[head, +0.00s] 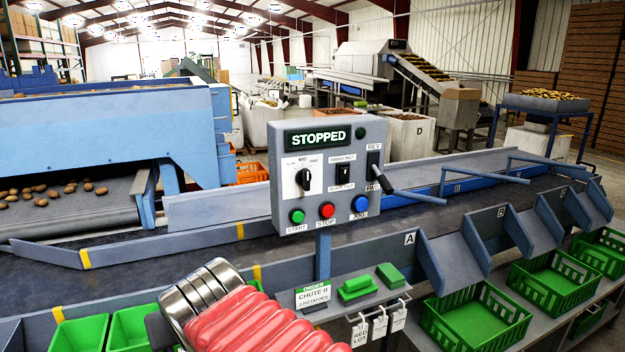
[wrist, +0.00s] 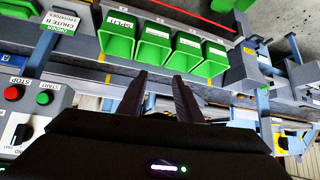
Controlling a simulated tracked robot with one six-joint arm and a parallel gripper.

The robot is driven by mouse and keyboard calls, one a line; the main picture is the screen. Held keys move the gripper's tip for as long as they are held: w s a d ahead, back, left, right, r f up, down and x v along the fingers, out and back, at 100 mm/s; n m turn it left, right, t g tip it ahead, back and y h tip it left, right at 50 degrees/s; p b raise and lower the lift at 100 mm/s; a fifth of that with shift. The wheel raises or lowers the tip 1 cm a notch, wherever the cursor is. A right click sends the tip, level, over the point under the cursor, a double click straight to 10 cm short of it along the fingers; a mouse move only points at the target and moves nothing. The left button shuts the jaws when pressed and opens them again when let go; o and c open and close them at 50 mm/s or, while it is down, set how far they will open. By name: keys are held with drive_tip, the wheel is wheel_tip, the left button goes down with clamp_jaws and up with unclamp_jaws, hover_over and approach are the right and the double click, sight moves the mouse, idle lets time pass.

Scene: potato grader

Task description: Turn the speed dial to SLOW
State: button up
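The speed dial (head: 303,180) is a black knob with a white mark on a white plate, on the upper left of the grey control box (head: 370,140). Its mark points roughly straight up, at the middle label; SLOW is on its left. The dial (wrist: 22,134) also shows at the left edge of the upside-down wrist view, partly cut off. My gripper (wrist: 158,85) is open and empty in the wrist view, two dark fingers apart. It points toward the green bins, with the dial off to its left. I cannot make out the gripper in the head view.
The box carries a STOPPED display (head: 318,138), green START (head: 297,216), red STOP (head: 327,210) and blue JOG (head: 360,204) buttons, and a protruding lever (head: 415,197) at right. Green bins (wrist: 155,45) and a sloped shelf with green blocks (head: 357,288) stand below.

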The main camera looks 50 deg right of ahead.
drive_tip(key=w+d+r+m+t+h, duration=0.1)
drive_tip(key=w+d+r+m+h, duration=0.2)
drive_tip(key=d, duration=0.5)
drive_tip(key=w+d+r+m+t+h, duration=0.1)
drive_tip(key=w+d+r+t, duration=0.15)
drive_tip(key=d+r, duration=0.35)
drive_tip(key=m+t+h, duration=0.1)
drive_tip(key=t+h, duration=0.1)
drive_tip(key=h, duration=0.2)
approach(308, 176)
drive_tip(key=w+a+r, duration=0.2)
drive_tip(key=w, duration=0.1)
drive_tip(key=s+f+n+t+y, duration=0.1)
drive_tip(key=s+f+n, duration=0.1)
drive_tip(key=s, duration=0.6)
drive_tip(key=shift+s+f+n+t+y, duration=0.2)
drive_tip(key=shift+s+n+t+y, duration=0.2)
drive_tip(key=shift+n, duration=0.1)
drive_tip(key=shift+w+d, duration=0.1)
drive_tip(key=x, duration=1.3)
drive_tip(key=shift+w+d+f, duration=0.1)
drive_tip(key=shift+w+d, duration=0.2)
